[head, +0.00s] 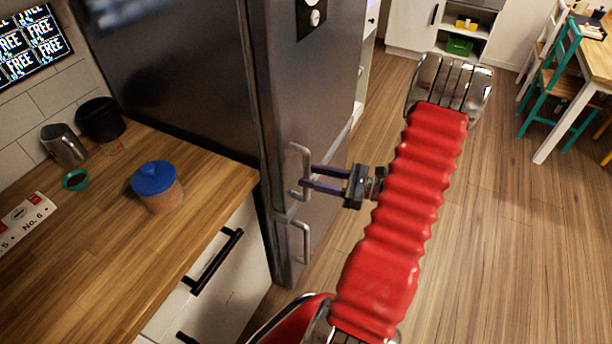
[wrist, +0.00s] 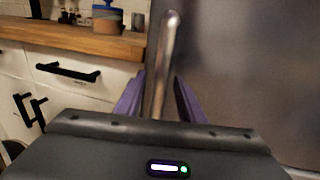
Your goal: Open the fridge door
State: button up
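The fridge (head: 312,90) is a tall dark grey metal unit, and its front also fills the right of the wrist view (wrist: 255,70). Its doors look shut. An upper bar handle (head: 294,158) and a lower bar handle (head: 304,240) stand out from its front. My gripper (head: 308,178) is at the lower part of the upper handle. In the wrist view, that handle (wrist: 168,45) rises between my two purple fingers, one on each side. The fingers are apart, with the bar between them; I see no clear grip on it. The fingertips are partly hidden.
A wooden counter (head: 95,270) stands left of the fridge, with a blue-lidded jar (head: 158,190) and a metal jug (head: 64,146). White drawers with black handles (head: 215,262) are below it. The wooden floor (head: 500,240) to the right is open, up to a table and teal chair (head: 553,85).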

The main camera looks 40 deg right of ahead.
jog(key=shift+x, duration=0.9)
jog(key=shift+c, duration=0.6)
grip_shut()
jog(key=shift+a, duration=0.2)
jog(key=shift+s+d, duration=0.1)
jog(key=shift+d, duration=0.05)
